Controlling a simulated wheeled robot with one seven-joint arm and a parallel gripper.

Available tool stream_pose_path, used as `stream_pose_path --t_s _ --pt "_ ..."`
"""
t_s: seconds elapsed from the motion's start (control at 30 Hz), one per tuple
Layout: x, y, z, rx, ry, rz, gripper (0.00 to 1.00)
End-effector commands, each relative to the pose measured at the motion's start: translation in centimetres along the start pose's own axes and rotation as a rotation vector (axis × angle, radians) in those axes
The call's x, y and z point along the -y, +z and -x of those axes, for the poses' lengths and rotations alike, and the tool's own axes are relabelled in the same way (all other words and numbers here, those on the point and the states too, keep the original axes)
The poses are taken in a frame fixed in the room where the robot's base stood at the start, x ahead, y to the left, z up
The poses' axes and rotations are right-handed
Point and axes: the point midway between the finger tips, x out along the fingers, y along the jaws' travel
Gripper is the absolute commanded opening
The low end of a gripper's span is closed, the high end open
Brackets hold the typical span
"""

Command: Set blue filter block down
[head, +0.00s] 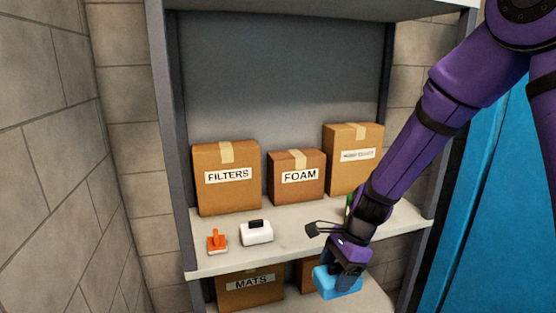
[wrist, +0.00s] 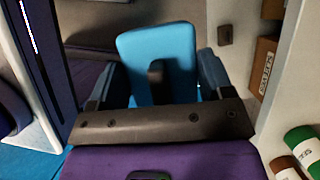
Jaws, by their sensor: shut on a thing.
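The blue filter block (head: 336,284) is held in my gripper (head: 345,268), in front of the middle shelf's front edge in the head view. It overlaps the lower shelf in the picture; I cannot tell whether it touches anything. In the wrist view the block (wrist: 155,48) sits between the two fingers of my gripper (wrist: 158,85), which are shut on it. A dark handle shows on the block's face. My arm hides part of the shelf's right side.
A MATS box (head: 250,290) is below.

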Motion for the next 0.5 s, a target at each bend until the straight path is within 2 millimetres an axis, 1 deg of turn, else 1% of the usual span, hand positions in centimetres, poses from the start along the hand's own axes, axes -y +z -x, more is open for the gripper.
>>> stream_pose_path --t_s 0.07,0.27,0.37,0.5 --pt "0.0 0.0 0.0 0.000 0.000 0.000 0.50" --pt "0.9 -1.5 -0.4 0.000 0.038 0.088 0.50" --pt "1.4 -2.3 -0.6 0.000 0.059 0.141 0.50" --pt "2.1 -3.9 -1.0 0.000 0.098 0.234 0.50"
